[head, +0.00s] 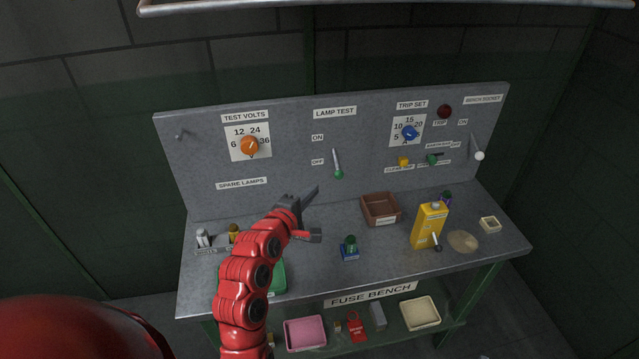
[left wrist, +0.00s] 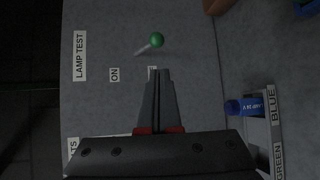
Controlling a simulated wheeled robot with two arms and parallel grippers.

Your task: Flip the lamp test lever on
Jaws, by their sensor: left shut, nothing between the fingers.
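The lamp test lever (head: 337,164) is a pale shaft with a green knob on the upright grey panel, under the LAMP TEST label (head: 335,113). Its knob hangs down, beside the OFF label (head: 317,161) and below the ON label (head: 317,138). In the left wrist view the lever's green knob (left wrist: 156,40) is just beyond my fingertips, with a gap between. My left gripper (head: 313,191) is shut and empty, below and left of the knob in the head view; its fingertips also show in the left wrist view (left wrist: 163,74). My right gripper is out of view.
An orange knob (head: 249,146) is left on the panel; a blue knob (head: 410,133) and a white-tipped lever (head: 479,155) are right. A brown box (head: 381,209), yellow carton (head: 429,225) and blue-green item (head: 349,248) stand on the bench.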

